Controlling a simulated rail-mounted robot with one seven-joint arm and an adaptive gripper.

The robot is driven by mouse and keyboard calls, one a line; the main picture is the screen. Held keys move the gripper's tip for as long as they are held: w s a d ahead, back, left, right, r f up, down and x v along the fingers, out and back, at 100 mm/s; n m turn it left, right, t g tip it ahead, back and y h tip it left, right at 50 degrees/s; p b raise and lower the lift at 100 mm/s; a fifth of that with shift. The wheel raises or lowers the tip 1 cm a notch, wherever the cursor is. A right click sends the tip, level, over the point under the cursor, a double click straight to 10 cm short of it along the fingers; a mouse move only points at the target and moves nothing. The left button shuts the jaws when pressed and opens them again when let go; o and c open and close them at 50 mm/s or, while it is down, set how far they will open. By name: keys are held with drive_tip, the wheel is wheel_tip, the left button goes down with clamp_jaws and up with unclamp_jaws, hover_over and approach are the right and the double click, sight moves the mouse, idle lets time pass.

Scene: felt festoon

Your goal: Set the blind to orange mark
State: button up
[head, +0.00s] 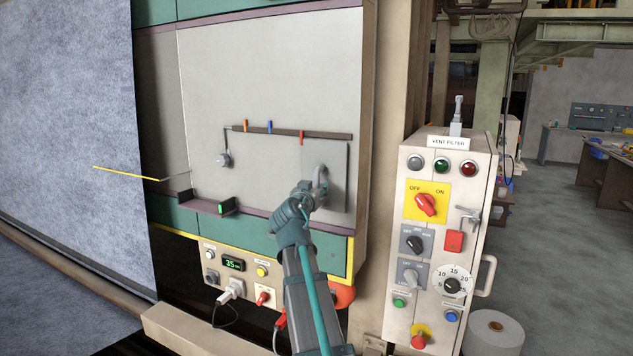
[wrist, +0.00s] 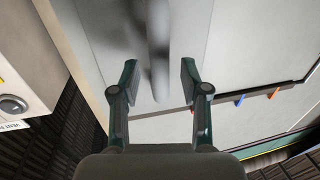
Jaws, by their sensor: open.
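The blind is a grey panel (head: 338,177) at the right end below a dark rail (head: 340,136) on the machine front. Its left edge lies near the red mark (head: 302,137). The orange mark (head: 245,126) is near the rail's left end, with the blue mark (head: 270,127) just right of it. In the wrist view the orange mark (wrist: 273,92) and blue mark (wrist: 240,100) lie at the right. My gripper (head: 314,193) is open at the blind's bar handle (head: 320,172). In the wrist view the handle (wrist: 158,50) runs between the open fingers (wrist: 157,85), with gaps beside it.
A dark ledge with a green light (head: 221,209) is below. The vent filter cabinet (head: 447,240) stands close on the right. The panel face left of the blind looks clear.

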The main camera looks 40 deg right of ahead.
drive_tip(key=shift+x, duration=1.05)
clamp_jaws()
